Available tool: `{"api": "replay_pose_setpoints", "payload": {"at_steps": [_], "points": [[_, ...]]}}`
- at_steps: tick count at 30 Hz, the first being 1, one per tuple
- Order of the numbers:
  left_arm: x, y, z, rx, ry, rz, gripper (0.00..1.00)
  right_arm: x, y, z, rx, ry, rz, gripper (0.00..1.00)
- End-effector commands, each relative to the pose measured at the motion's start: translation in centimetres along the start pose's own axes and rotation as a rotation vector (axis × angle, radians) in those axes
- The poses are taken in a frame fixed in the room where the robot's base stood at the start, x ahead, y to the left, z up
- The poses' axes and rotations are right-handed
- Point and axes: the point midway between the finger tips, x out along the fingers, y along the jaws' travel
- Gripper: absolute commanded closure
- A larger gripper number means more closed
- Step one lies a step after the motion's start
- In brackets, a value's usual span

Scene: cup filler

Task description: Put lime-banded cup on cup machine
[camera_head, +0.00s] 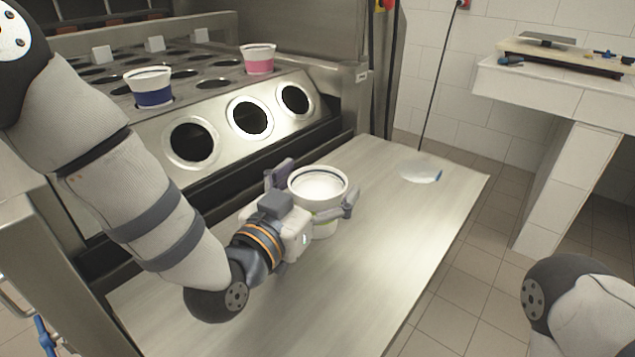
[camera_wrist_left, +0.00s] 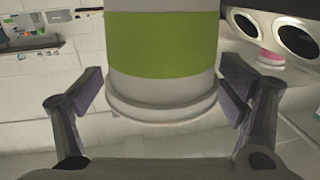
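The lime-banded cup (camera_head: 318,181) is white with a wide rim, upright over the metal counter (camera_head: 400,240). Its lime band shows low on its side, partly hidden by my gripper. In the left wrist view the cup (camera_wrist_left: 162,45) fills the upper middle, rim downward in the picture. My left gripper (camera_head: 312,203) is open around the cup, one finger on each side. My right gripper is out of view.
A blue-banded cup (camera_head: 149,88) and a pink-banded cup (camera_head: 258,59) sit in the machine's top. A clear round item with a blue tip (camera_head: 420,173) lies on the counter's far right. A white tiled ledge (camera_head: 545,85) stands at the right. The counter's front is clear.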

Motion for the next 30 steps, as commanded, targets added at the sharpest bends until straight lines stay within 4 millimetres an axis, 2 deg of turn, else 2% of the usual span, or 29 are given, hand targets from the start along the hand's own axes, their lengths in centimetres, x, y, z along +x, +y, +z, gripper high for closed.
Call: {"api": "replay_pose_setpoints", "payload": {"at_steps": [12, 17, 24, 30], "points": [[-0.2, 0.0, -0.5, 0.000, 0.001, -0.001, 0.04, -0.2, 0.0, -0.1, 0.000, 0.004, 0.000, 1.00], [-3.1, 0.0, -0.4, -0.001, -0.002, 0.000, 0.04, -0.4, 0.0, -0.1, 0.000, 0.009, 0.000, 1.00], [-8.6, 0.0, -0.3, -0.001, -0.004, 0.000, 0.04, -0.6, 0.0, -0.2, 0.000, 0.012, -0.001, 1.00], [-11.4, 0.0, -0.3, 0.000, -0.002, -0.001, 0.04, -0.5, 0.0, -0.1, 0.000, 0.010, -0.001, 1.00]]}}
